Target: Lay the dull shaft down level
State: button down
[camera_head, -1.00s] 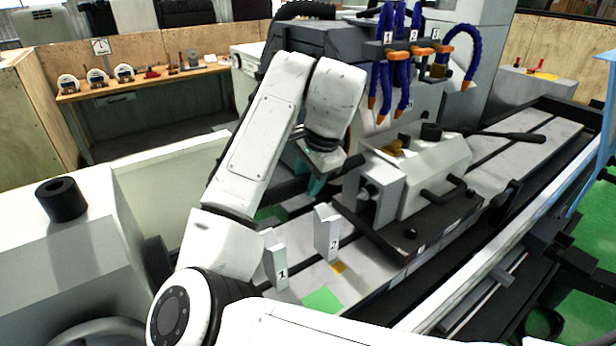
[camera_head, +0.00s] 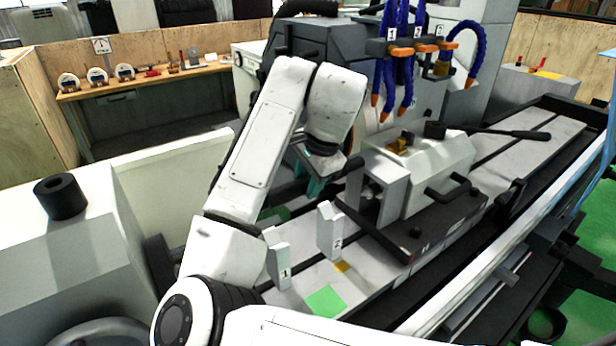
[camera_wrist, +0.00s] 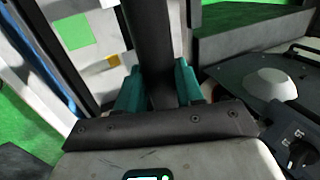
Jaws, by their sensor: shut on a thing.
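My gripper (camera_head: 316,184) has teal fingers, which show on both sides of a dark shaft (camera_wrist: 148,38) in the wrist view (camera_wrist: 160,88). The gripper is shut on this shaft, which runs away from the wrist toward the top of that view. Two upright grey rests, numbered 1 (camera_head: 281,268) and 2 (camera_head: 328,235), stand on the grinder table in front of the gripper. The shaft appears behind them, apart from both.
A green patch (camera_head: 325,301) and a small yellow patch (camera_head: 341,267) lie by the rests. The tailstock (camera_head: 425,180) with its long black lever stands to the right. Blue coolant hoses (camera_head: 390,85) hang above and behind. A workbench (camera_head: 150,85) with gauges is far left.

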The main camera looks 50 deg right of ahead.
notch_tip(320, 180, down, 10)
jog(key=b, duration=0.5)
jog(key=shift+r+b, duration=0.25)
jog(key=shift+b, duration=0.05)
dwell(0.7)
jog(key=shift+f, duration=0.1)
jog(key=c, duration=0.9)
grip_release()
jog(key=shift+o, duration=1.3)
jog(key=shift+f, duration=0.1)
jog(key=v, duration=1)
jog(key=shift+s+r, duration=0.2)
jog(key=shift+r, duration=0.15)
